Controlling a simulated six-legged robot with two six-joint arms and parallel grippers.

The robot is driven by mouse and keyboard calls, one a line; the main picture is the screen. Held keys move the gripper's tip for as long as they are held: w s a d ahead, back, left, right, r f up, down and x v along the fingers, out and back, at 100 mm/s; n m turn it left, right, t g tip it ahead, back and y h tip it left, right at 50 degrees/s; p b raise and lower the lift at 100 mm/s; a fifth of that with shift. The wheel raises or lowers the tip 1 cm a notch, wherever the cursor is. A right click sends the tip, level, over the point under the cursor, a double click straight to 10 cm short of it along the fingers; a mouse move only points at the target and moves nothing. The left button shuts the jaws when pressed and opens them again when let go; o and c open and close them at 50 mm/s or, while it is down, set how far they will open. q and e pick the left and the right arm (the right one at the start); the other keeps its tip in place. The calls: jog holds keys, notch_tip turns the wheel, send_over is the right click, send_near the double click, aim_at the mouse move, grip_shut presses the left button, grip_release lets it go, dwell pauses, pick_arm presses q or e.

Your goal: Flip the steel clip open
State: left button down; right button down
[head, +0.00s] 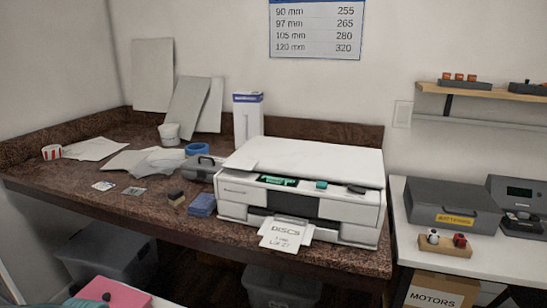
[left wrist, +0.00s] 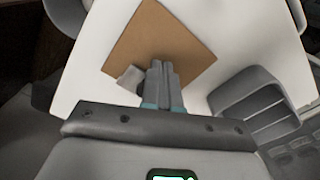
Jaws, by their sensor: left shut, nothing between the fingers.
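In the left wrist view my left gripper (left wrist: 162,68) is shut and empty, its two grey fingers together over a brown board (left wrist: 155,30). A small pale grey piece (left wrist: 131,77) shows at the board's near left edge, just left of the fingers. It may be the steel clip, but it is too small and partly covered to tell its shape or whether it is open. I cannot tell if the fingers touch it. In the head view neither gripper can be made out, and no steel clip is recognisable.
The board lies on a white surface (left wrist: 92,72). A grey compartmented tray (left wrist: 248,106) stands to its right. In the head view, a white printer (head: 300,165) stands on a brown counter (head: 150,220), and a pink item (head: 125,296) shows at bottom left.

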pick_arm(q)
jog(key=shift+w+d+p, duration=0.1)
jog(key=shift+w+d, duration=0.1)
jog(key=shift+w, duration=0.5)
jog(key=shift+w+d+p, duration=0.1)
jog(key=shift+w+d, duration=0.1)
jog(key=shift+w, duration=0.55)
jog(key=shift+w+d+p, duration=0.1)
jog(key=shift+w+d, duration=0.1)
jog(key=shift+w, duration=0.5)
jog(key=shift+s, duration=0.1)
jog(key=shift+s+a+r, duration=0.2)
jog(key=shift+s+r, duration=0.35)
jog(key=shift+s, duration=0.1)
notch_tip(320, 180, up, 8)
jog(key=p, duration=0.6)
jog(key=shift+f, duration=0.1)
